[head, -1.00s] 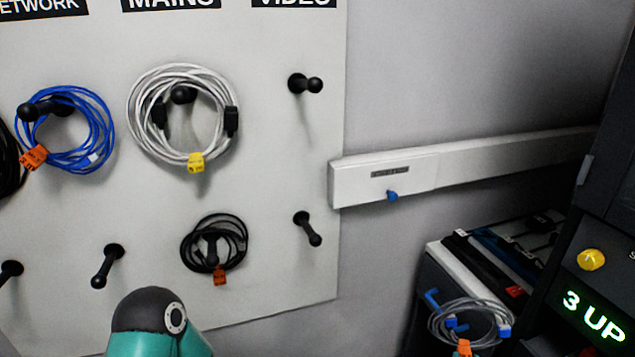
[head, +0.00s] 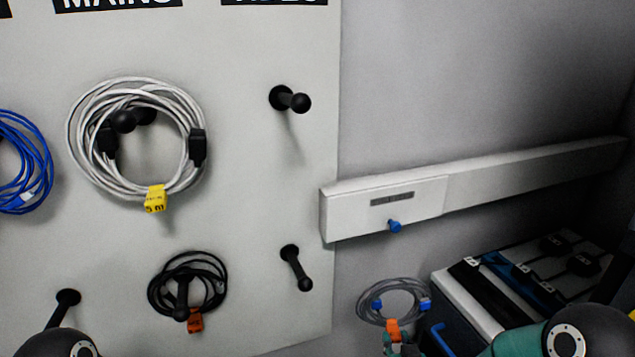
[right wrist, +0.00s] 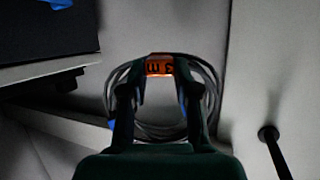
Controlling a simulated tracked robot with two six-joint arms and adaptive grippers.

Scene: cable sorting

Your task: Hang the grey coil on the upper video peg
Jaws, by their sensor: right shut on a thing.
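The grey coil (head: 392,301), with blue connectors and an orange tag, is held in the air left of the crate in the head view. My right gripper (head: 398,341) is shut on it at its orange tag. In the right wrist view the coil (right wrist: 207,85) fans out behind the fingers, with the tag between the fingertips (right wrist: 159,66). The upper video peg (head: 290,99) is bare and sticks out of the board, up and left of the coil. My left gripper is not in view; only part of my left arm shows at the bottom left.
The lower video peg (head: 296,268) is bare. A white coil (head: 80,160) and a black coil (head: 220,283) hang on pegs to the left. A white wall trunking (head: 383,207) with a blue knob runs right of the board. The crate (head: 462,305) has a blue hook (head: 441,336).

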